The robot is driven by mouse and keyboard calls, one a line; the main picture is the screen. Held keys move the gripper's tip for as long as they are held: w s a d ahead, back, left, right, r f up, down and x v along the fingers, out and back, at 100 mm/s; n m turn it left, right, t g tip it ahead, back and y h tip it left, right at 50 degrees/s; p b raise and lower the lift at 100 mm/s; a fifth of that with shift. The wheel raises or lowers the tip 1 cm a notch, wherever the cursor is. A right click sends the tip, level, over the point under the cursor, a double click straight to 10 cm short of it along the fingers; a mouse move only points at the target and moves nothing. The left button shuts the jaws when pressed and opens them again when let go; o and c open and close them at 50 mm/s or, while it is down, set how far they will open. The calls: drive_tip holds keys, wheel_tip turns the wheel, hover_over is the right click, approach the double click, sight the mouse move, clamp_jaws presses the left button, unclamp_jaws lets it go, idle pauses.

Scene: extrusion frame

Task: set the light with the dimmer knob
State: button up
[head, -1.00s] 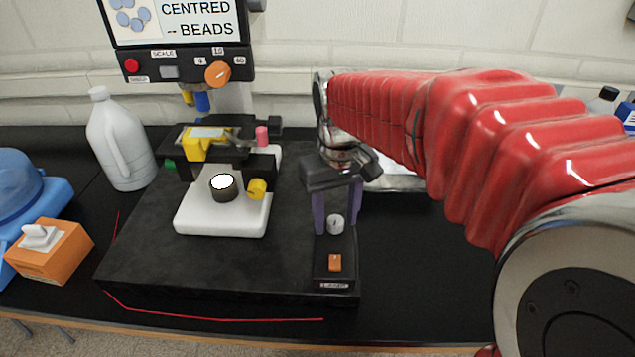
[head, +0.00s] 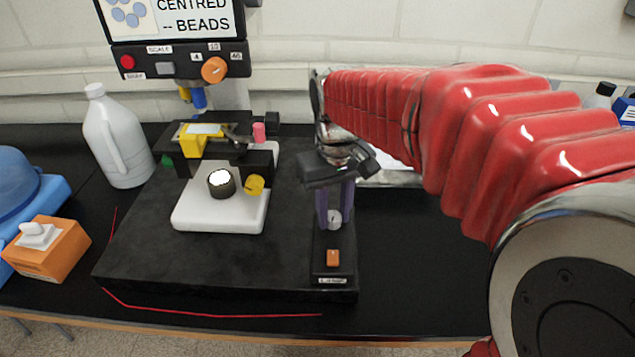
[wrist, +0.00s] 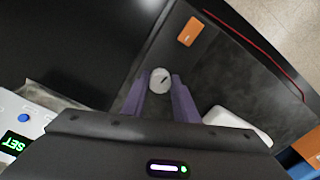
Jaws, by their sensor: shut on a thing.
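The dimmer knob (head: 334,219) is a small round pale knob with a dark mark. It sits on a black control strip (head: 322,240) at the right of the dark base board. An orange rocker switch (head: 333,258) is in front of it. My gripper (head: 335,223) points down with its purple fingers shut on the knob's two sides. The wrist view shows the knob (wrist: 160,79) between the fingertips (wrist: 161,82), its mark slanted. The microscope's round light (head: 221,183) glows white on its white foot (head: 220,215).
A yellow knob (head: 254,184) is beside the light. A screen panel (head: 180,62) with an orange dial stands behind. Bare black table (head: 420,260) lies right of the board.

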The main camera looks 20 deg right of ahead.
sight(334, 216)
drive_tip(key=shift+n, duration=0.8)
drive_tip(key=o, duration=1.1)
drive_tip(key=shift+c, duration=0.2)
wheel_tip(334, 216, up, 14)
drive_tip(key=shift+f, duration=0.15)
idle(0.8)
